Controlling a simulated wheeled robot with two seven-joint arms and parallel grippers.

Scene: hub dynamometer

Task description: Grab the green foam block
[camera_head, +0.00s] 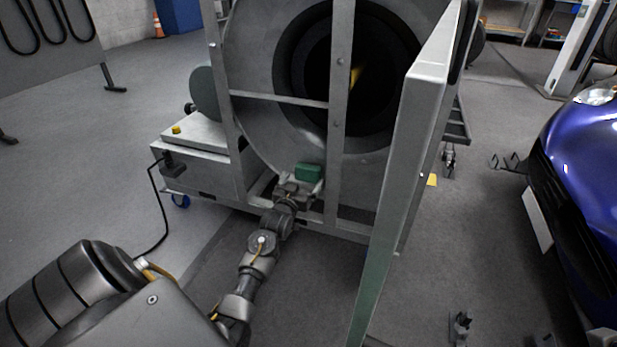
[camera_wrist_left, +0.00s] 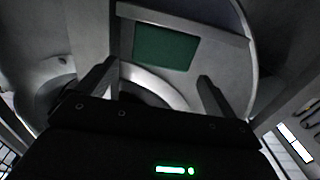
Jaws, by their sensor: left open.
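The green foam block (camera_head: 309,172) sits low in the metal frame of the dynamometer, in front of the large round drum. It also shows in the left wrist view (camera_wrist_left: 166,47) as a dark green rectangle, beyond and between the fingertips. My left gripper (camera_head: 300,183) is at the near side of the block, with its arm reaching up from the lower left. In the wrist view its two fingers (camera_wrist_left: 157,80) are spread apart with nothing between them. Whether a fingertip touches the block cannot be told. My right gripper does not show.
The dynamometer's upright bars (camera_head: 340,100) and crossbar (camera_head: 280,98) stand close around the block. A tall grey panel (camera_head: 410,150) rises to the right of my left arm. A blue car (camera_head: 585,150) is at the far right. Open floor (camera_head: 90,180) lies at the left.

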